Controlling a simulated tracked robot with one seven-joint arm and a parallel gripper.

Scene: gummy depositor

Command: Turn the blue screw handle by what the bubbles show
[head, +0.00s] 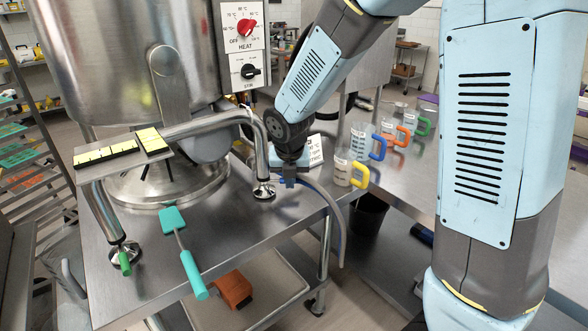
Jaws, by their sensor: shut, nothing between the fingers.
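A green screw handle (124,263) shows at the frame's front left foot. A steel foot (263,190) stands under the bent tube at the right. I cannot make out the blue screw handle; a small blue patch beside my gripper may be it or part of my gripper. My gripper (290,183) points down, shut and empty, just right of the steel foot, partly blurred.
A steel kettle (125,70) with red and black knobs stands behind the frame. A teal spatula (183,250) lies on the steel table (250,235). A hose hangs off the edge.

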